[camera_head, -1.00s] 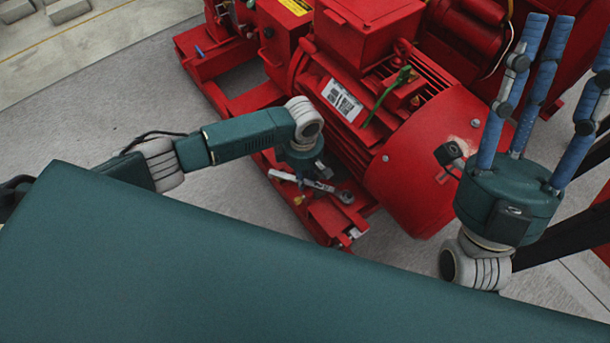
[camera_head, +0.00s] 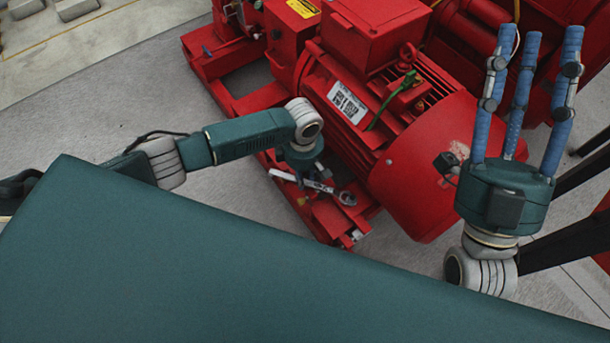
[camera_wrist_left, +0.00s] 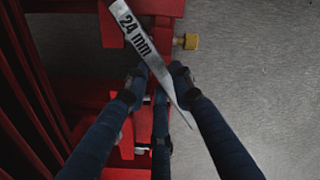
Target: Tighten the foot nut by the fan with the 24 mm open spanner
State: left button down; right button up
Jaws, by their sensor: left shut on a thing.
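The silver spanner (camera_wrist_left: 130,25), marked "24 mm", is held in my left gripper (camera_wrist_left: 158,82). Its wide marked part reaches up past the fingers in the left wrist view, and it narrows to the lower right. In the head view the spanner (camera_head: 318,186) lies across above the red base frame, beside the motor's fan-end cover (camera_head: 430,185). My left gripper (camera_head: 303,172) points down there, its fingers mostly hidden by the wrist. I cannot make out whether the spanner's jaw is around the foot nut. My right gripper (camera_head: 537,40) is open and empty, fingers pointing up.
The red motor (camera_head: 345,110) and pump base (camera_head: 325,213) fill the middle. A yellow fitting (camera_wrist_left: 187,41) sticks out at the base edge. A green wire (camera_head: 390,98) runs on the motor. Grey floor lies free left of the base.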

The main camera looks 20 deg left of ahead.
aim_at(291, 175)
pick_arm(q)
jog(key=shift+a, duration=0.4)
jog(key=shift+a+p, duration=0.7)
jog(key=shift+a, duration=0.35)
jog(key=shift+a+p, duration=0.6)
pick_arm(e)
jog(key=w+f+g+h, duration=0.2)
jog(key=w+f+g, duration=0.5)
jog(key=f, duration=0.5)
jog(key=shift+a+f+h, duration=0.2)
jog(key=shift+f+h, duration=0.15)
jog(key=shift+h, duration=0.05)
pick_arm(q)
jog(key=shift+w+r, duration=0.1)
pick_arm(e)
jog(key=shift+s, duration=0.1)
